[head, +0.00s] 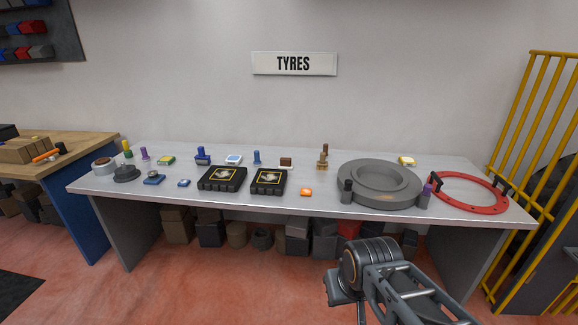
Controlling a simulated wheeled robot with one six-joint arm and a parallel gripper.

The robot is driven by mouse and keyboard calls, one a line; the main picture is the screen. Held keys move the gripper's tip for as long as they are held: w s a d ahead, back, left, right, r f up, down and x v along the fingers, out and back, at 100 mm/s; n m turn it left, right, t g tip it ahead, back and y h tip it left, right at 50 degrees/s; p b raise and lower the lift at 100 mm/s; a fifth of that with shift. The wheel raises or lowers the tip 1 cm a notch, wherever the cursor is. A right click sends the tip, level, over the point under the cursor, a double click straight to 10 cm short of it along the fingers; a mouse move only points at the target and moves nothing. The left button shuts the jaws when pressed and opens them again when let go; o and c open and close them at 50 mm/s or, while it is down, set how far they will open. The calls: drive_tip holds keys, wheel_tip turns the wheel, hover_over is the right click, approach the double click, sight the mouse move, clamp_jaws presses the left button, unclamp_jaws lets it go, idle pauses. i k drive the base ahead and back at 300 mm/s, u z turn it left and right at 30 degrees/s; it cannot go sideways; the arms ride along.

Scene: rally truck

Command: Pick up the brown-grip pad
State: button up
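A small brown block on a pale, flat base (286,162) lies toward the back middle of the grey workbench (140,197); it looks like the brown-grip pad. A taller brown stepped piece (323,158) stands upright just to its right. A low round piece with a brown top (104,164) sits at the bench's left end. My arm shows at the bottom right, in front of the bench and apart from everything on it. The fingers of my gripper cannot be made out.
Two black trays with yellow markings (222,178) (269,182) lie in front of the brown block. A large grey ring (379,184) and a red ring (468,190) fill the right. Yellow bars (545,130) stand beyond.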

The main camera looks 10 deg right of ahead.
sight(285, 164)
drive_tip(key=u, duration=0.45)
drive_tip(key=i, duration=2.4)
drive_tip(key=z, duration=0.55)
